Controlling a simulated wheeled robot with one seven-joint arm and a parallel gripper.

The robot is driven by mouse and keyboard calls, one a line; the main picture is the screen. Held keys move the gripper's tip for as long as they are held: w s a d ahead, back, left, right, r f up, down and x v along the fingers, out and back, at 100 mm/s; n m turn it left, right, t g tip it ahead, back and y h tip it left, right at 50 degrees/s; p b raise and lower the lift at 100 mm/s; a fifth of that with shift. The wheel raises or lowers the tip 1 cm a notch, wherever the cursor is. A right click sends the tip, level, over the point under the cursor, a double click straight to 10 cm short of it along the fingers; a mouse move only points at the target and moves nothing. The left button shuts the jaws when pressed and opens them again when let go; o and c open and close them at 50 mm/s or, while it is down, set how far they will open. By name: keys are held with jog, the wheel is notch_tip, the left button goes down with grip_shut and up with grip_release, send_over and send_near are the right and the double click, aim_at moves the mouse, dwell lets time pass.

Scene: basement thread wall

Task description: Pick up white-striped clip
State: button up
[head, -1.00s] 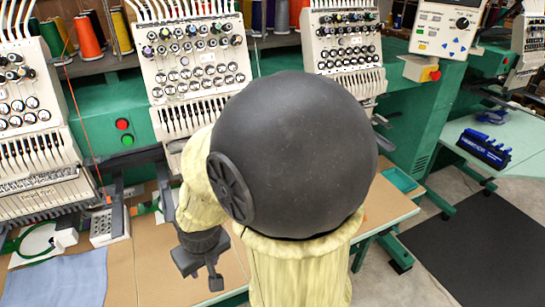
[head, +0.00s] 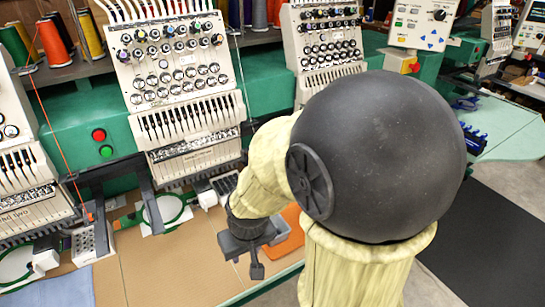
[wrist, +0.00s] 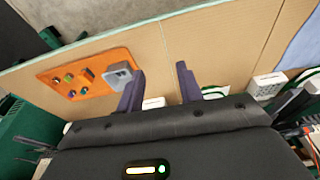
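An orange board (wrist: 88,72) lies on the tan tabletop (wrist: 225,50) in the wrist view. It carries several small coloured pieces (wrist: 82,78) and a grey block-like piece (wrist: 118,73). I cannot make out white stripes on any of them, so I cannot tell which is the clip. Part of the orange board also shows in the head view (head: 293,222), just right of my gripper (head: 250,258). In the wrist view my gripper (wrist: 160,68) has its two dark fingers apart with nothing between them. The board is left of the fingers in that view.
Embroidery machines (head: 178,80) line the back of the table, with hoops (head: 165,212) below them. A blue cloth (head: 62,290) lies at the front left. Bare tan tabletop (head: 175,265) is left of my gripper. A dark mat (head: 500,235) covers the floor at right.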

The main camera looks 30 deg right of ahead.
jog(key=shift+o, duration=1.7)
jog(key=shift+w+a, duration=0.1)
jog(key=shift+w, duration=0.15)
jog(key=w+a+r+m+t+h+p, duration=0.1)
jog(key=w+a+m+t, duration=0.15)
jog(key=w, duration=0.45)
jog(key=w+a+r+m+t, duration=0.15)
jog(key=w+t, duration=0.25)
jog(key=w, duration=0.4)
jog(key=d+r+m+h, duration=0.3)
jog(key=d+m+h, duration=0.3)
jog(key=h, duration=0.6)
jog(key=shift+w+r+m+p, duration=0.15)
jog(key=shift+w+m+p, duration=0.15)
jog(key=shift+m+p, duration=0.15)
